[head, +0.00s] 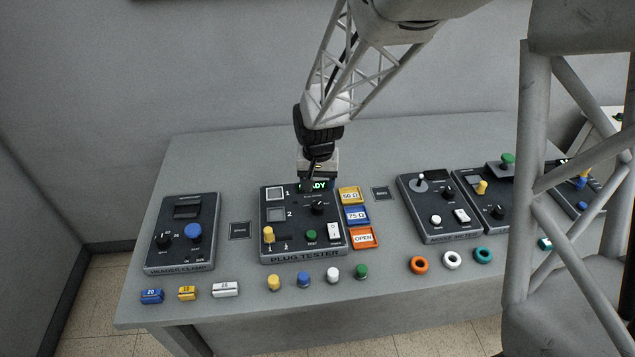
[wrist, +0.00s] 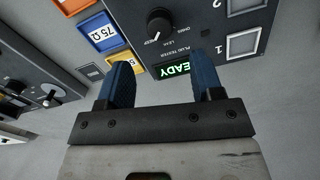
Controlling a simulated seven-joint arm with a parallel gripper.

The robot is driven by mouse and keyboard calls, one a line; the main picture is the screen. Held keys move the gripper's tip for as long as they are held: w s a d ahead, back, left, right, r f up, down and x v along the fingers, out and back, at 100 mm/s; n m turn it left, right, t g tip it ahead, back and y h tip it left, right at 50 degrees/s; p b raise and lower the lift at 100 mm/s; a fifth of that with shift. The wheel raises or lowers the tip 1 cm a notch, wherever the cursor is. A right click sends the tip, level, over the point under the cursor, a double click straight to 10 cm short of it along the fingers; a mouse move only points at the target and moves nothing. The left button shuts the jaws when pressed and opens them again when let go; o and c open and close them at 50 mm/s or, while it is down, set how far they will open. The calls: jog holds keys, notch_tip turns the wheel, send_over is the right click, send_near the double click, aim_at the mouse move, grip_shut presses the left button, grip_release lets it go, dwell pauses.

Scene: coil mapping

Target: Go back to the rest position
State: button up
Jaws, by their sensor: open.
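My gripper (wrist: 165,82) is open and empty in the wrist view, its two blue fingers apart above the top edge of the plug tester. In the head view my gripper (head: 317,180) hangs over the back edge of the plug tester (head: 285,252), partly covering its display. The green display (wrist: 178,68) shows between the fingers, with "READY" partly hidden. No rest marker shows in the frames.
The header clamp box (head: 182,255) stands left. The "50 Ω", "75 Ω" and "OPEN" bins (head: 357,215) sit right of the tester. The mode box (head: 440,205) is farther right. Colored plugs (head: 303,280), connectors and rings (head: 452,260) line the table's front. Air above the table's back (head: 230,155) is clear.

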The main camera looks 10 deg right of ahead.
jog(key=shift+s+d+r, duration=0.2)
jog(key=shift+s+r, duration=0.05)
jog(key=shift+r, duration=0.2)
jog(key=s+d+r+t, duration=0.1)
jog(key=s+d+r, duration=0.2)
jog(key=s+r, duration=0.3)
jog(key=s+d+r+n, duration=0.1)
jog(key=s+d+r, duration=0.2)
jog(key=s, duration=0.9)
jog(key=s+d+r+t, duration=0.1)
jog(key=s+d+r, duration=0.2)
jog(key=s+r, duration=0.6)
jog(key=shift+n+t, duration=0.3)
jog(key=shift+n, duration=0.1)
jog(key=shift+w, duration=0.1)
dwell(1.8)
